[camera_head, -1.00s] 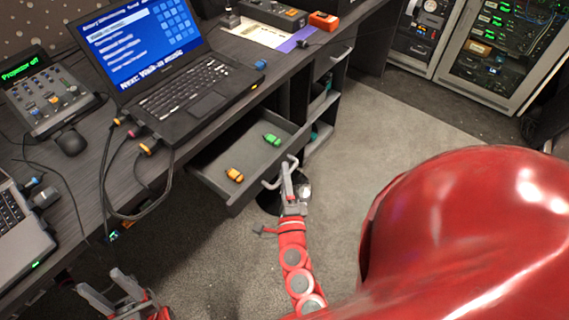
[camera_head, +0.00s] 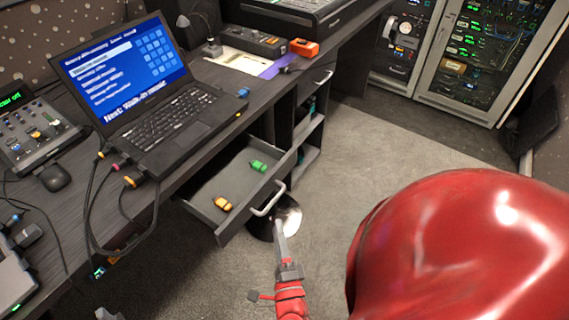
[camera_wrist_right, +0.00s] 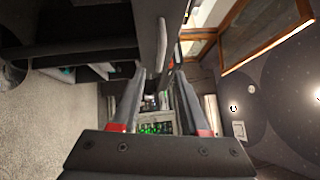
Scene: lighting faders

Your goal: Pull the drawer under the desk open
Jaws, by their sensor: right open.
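The drawer (camera_head: 233,224) under the desk stands pulled out, its inside showing. A pale bar handle (camera_head: 267,198) is on its front. An orange item (camera_head: 222,203) and a green item (camera_head: 258,166) lie inside. My right gripper (camera_head: 279,228) is in front of the drawer, just below the handle, seen edge-on. In the right wrist view, its fingers (camera_wrist_right: 158,105) are apart with nothing held between them, and a dark panel rises close above them. Only a small grey tip of my left gripper (camera_head: 107,314) shows at the bottom edge.
The desk carries a laptop (camera_head: 165,110), a mixer (camera_head: 35,135), a mouse (camera_head: 55,178) and cables hanging over its front edge. Open shelves (camera_head: 308,140) stand right of the drawer. A round dark base (camera_head: 288,212) is on the floor by the handle.

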